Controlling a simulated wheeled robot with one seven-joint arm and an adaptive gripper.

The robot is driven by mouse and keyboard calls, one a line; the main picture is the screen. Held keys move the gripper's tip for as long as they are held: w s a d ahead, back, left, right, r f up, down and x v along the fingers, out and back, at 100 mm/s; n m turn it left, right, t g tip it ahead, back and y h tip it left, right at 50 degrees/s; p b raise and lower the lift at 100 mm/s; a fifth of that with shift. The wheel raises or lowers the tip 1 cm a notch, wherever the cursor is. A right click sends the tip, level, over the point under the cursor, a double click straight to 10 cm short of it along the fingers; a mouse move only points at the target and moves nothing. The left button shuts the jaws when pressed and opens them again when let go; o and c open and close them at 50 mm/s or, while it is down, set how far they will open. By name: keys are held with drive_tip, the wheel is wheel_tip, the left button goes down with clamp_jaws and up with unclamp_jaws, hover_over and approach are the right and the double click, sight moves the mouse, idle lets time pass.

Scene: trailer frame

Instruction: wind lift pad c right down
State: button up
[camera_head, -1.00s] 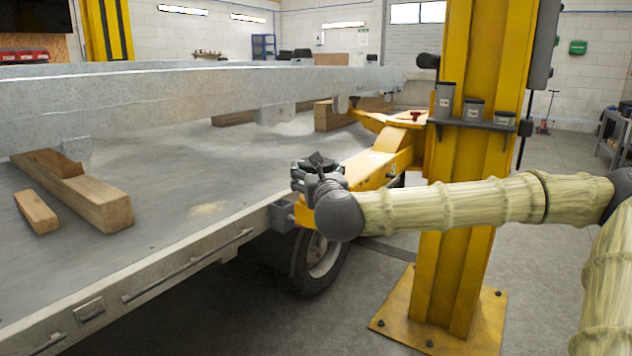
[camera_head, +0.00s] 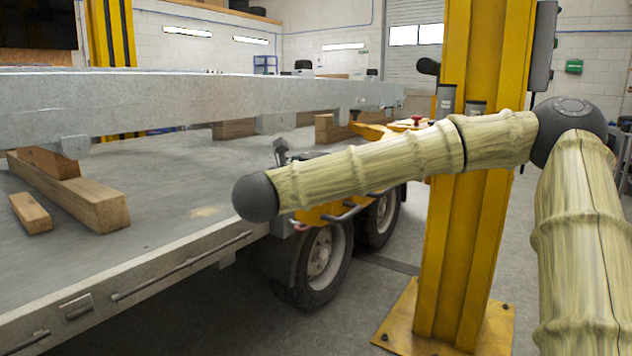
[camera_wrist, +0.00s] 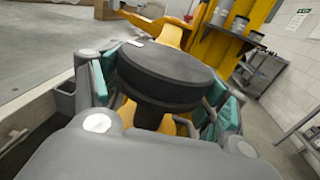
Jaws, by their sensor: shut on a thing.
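The lift pad (camera_wrist: 165,68) is a round, dark disc on a short black stem in the wrist view. My gripper (camera_wrist: 166,92) is shut on it, with teal finger pads at its left and right sides. The stem's lower end is hidden by my gripper's body, so I cannot tell how far the pad is wound. The yellow lift arm (camera_wrist: 160,30) reaches away behind the pad. In the head view my own forearm hides the gripper and pad, and only parts of the yellow lift arm (camera_head: 325,214) show below it.
The yellow lift column (camera_head: 450,240) stands right of the trailer, with jars (camera_head: 446,99) on its side shelf. The galvanised trailer frame beam (camera_head: 180,100) runs above a grey deck with timber blocks (camera_head: 75,195). Trailer wheels (camera_head: 322,255) sit under my forearm. The floor around the column is clear.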

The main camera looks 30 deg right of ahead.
drive_tip(key=shift+m+g+h+b, duration=0.6)
drive_tip(key=shift+m+g+b, duration=0.9)
drive_tip(key=shift+b, duration=1.25)
drive_tip(key=shift+m+g+h+b, duration=0.6)
drive_tip(key=shift+m+g+b, duration=0.4)
drive_tip(key=shift+g+b, duration=1.4)
drive_tip(key=m+g+b, duration=0.4)
drive_tip(key=g+b, duration=0.1)
drive_tip(key=shift+g+b, duration=0.3)
drive_tip(key=shift+g, duration=0.1)
drive_tip(key=shift+w+r+m+g+y, duration=0.15)
drive_tip(key=shift+m+g+y, duration=0.7)
drive_tip(key=shift+g, duration=0.5)
drive_tip(key=shift+s+r+m+g+y, duration=0.1)
drive_tip(key=shift+m+g+y, duration=0.45)
drive_tip(key=shift+m+g, duration=0.65)
drive_tip(key=shift+m+g+y+p, duration=0.7)
drive_tip(key=shift+m+g+y, duration=0.2)
drive_tip(key=shift+g, duration=0.45)
drive_tip(key=shift+d+f+m+g+y+p, duration=0.1)
drive_tip(key=shift+m+g+y+p, duration=0.2)
drive_tip(key=shift+m+g+y, duration=0.25)
drive_tip(key=o, duration=1)
drive_tip(key=shift+o, duration=0.2)
drive_tip(key=shift+f, duration=0.1)
drive_tip(key=shift+w, duration=0.1)
